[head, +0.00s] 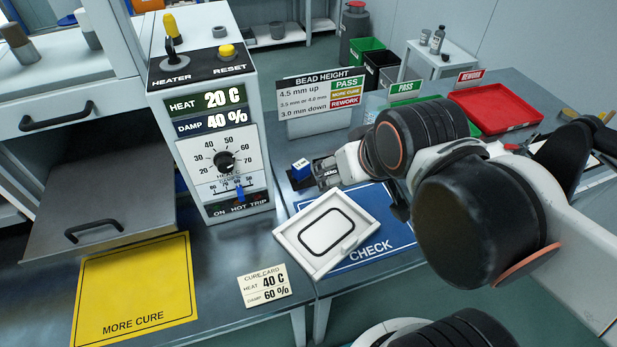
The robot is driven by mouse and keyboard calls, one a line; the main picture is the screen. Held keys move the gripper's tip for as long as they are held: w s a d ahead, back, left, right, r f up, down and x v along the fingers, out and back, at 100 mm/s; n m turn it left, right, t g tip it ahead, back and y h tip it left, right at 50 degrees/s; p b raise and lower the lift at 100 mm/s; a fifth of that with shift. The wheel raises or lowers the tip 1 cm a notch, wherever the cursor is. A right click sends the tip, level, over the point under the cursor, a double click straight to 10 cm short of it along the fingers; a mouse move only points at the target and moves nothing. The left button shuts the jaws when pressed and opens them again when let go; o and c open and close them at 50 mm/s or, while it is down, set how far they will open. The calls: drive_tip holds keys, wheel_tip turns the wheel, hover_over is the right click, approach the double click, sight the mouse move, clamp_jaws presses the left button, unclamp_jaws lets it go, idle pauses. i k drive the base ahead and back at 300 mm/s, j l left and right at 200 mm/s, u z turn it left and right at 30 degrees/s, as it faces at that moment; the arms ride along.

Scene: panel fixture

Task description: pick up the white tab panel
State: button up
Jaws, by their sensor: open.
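The white tab panel (309,213) lies tilted in the picture on the blue CHECK mat (372,252), partly over the mat's left edge. It is a shallow white tray shape with a black rounded-rectangle bead on its face and a small white tab (348,243) near its lower right side. My gripper (322,172) is open, above and behind the panel, close to a small blue block (301,169). It appears apart from the panel. My arm hides the right part of the mat.
A heater box (215,120) stands left, reading 20 C and 40 %. A yellow MORE CURE mat (135,290) and a cure card (265,286) lie in front. A BEAD HEIGHT sign (320,95) stands behind the gripper. A red tray (497,107) lies back right.

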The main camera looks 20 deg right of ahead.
sight(319, 237)
drive_tip(key=l+u, duration=0.15)
drive_tip(key=u, duration=0.3)
drive_tip(key=l+u, duration=0.15)
drive_tip(key=u, duration=0.25)
drive_tip(key=k+l+u, duration=0.1)
drive_tip(key=u, duration=0.35)
drive_tip(key=k+l+u, duration=0.1)
drive_tip(key=u, duration=0.3)
drive_tip(key=k+l+u, duration=0.2)
drive_tip(key=k+l, duration=0.2)
drive_tip(key=k+l+u, duration=0.2)
drive_tip(key=k+l, duration=0.15)
drive_tip(key=k, duration=0.25)
drive_tip(key=k+l+u, duration=0.25)
drive_tip(key=k, duration=0.25)
